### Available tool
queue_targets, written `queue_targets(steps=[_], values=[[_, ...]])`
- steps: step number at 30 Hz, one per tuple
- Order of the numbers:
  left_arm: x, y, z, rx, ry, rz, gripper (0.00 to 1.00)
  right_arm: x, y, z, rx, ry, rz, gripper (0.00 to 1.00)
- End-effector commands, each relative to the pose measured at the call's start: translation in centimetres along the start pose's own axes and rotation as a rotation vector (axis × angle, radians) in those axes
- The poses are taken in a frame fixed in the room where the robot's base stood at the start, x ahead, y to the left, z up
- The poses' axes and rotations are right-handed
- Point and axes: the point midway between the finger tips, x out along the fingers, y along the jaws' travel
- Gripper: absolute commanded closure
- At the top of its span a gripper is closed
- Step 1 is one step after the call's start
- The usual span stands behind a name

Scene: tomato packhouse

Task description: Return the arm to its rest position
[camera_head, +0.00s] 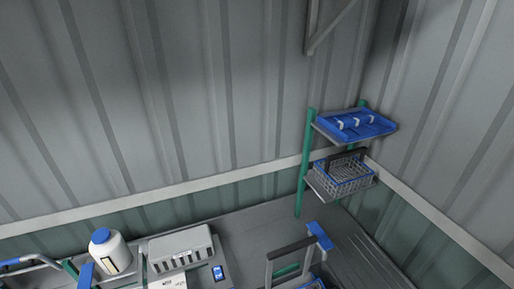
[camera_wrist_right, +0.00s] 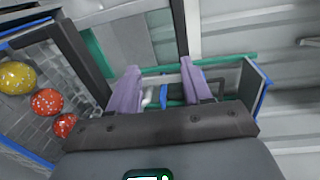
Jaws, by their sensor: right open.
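My right gripper (camera_wrist_right: 160,82) shows in the right wrist view, with its two purple fingers spread apart. The gap between the fingertips looks empty. Small white and blue shapes show beyond the gap, too small to identify. The head view shows neither gripper, and my left gripper is hidden from both views.
In the wrist view, a yellow tomato (camera_wrist_right: 17,77) and two red ones lie in a blue-edged crate at left. In the head view, a shelf rack (camera_head: 304,165) holds a blue tray (camera_head: 378,128) and a wire basket (camera_head: 345,178). A white bottle (camera_head: 115,258) stands lower left.

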Motion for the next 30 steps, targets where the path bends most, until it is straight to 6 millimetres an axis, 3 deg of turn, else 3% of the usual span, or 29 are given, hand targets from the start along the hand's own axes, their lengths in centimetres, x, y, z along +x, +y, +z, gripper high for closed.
queue_targets(steps=[3, 10, 18, 24, 30], values=[[-2.3, 0.0, -0.7, -0.003, 0.000, 0.002, 1.00, -4.2, -1.2, 1.8, -0.064, 0.024, 0.126, 0.51], [-4.0, 0.1, -1.3, -0.010, 0.003, 0.008, 1.00, -11.3, -2.3, 2.9, -0.475, 0.000, 0.502, 0.51], [-4.3, 0.1, -1.4, -0.012, 0.002, 0.009, 1.00, -19.4, -4.3, 3.3, -0.993, -0.318, 0.902, 0.51], [-4.3, 0.0, -1.4, -0.009, 0.001, 0.007, 1.00, -23.2, -3.8, 3.6, -1.200, -0.603, 1.040, 0.51], [-4.3, -0.1, -1.4, -0.002, 0.000, 0.002, 1.00, -24.3, -3.2, 3.8, -1.293, -0.730, 1.057, 0.51]])
